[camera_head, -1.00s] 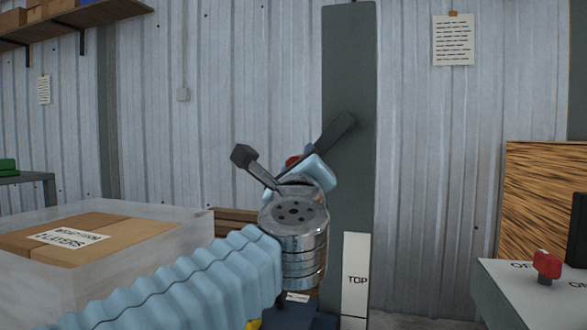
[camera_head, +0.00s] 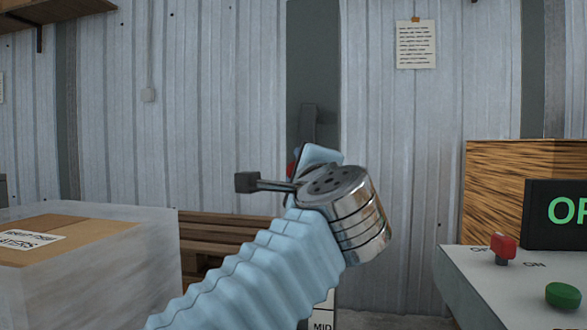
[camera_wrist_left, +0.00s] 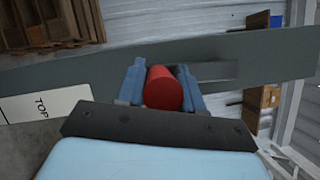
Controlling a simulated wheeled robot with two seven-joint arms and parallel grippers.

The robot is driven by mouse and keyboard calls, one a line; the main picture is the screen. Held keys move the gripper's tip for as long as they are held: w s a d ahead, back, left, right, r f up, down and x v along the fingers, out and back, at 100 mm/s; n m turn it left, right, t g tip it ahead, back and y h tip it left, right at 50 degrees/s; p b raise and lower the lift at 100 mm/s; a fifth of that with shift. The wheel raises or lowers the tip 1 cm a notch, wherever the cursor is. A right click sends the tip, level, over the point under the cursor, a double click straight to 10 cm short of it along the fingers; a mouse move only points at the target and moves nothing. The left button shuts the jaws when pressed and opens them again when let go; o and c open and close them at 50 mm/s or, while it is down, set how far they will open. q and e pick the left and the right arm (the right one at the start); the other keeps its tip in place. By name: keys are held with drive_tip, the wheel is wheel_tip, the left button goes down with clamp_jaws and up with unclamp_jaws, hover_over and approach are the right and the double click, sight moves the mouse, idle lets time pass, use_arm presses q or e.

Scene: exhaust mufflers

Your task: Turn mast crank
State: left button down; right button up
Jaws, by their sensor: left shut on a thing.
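The grey mast (camera_head: 313,55) stands upright against the wall. Its dark crank arm (camera_head: 309,122) points roughly straight up from my gripper. My left gripper (camera_head: 318,156) is at the crank's end, mostly hidden behind my own wrist. A sliver of the red crank handle (camera_head: 291,168) shows beside it. In the left wrist view, two blue fingers of my left gripper (camera_wrist_left: 163,74) close on the red handle (camera_wrist_left: 164,90) from both sides, and the crank arm (camera_wrist_left: 220,71) runs off to the right over the mast (camera_wrist_left: 275,55). My right gripper is not in view.
A wrapped carton stack (camera_head: 90,270) stands at left, with wooden pallets (camera_head: 225,230) behind. At right is a control panel (camera_head: 480,275) with a red switch (camera_head: 503,247), green button (camera_head: 563,296) and display (camera_head: 560,215).

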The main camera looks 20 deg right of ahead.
use_arm(q)
drive_tip(key=shift+s+d+f, duration=0.1)
drive_tip(key=shift+s+d, duration=0.1)
drive_tip(key=shift+d, duration=0.15)
drive_tip(key=c, duration=0.8)
unclamp_jaws()
drive_tip(key=shift+s+a+b, duration=0.15)
drive_tip(key=shift+s+b, duration=0.15)
drive_tip(key=shift+s, duration=0.05)
drive_tip(key=b+v, duration=0.4)
drive_tip(key=v, duration=0.9)
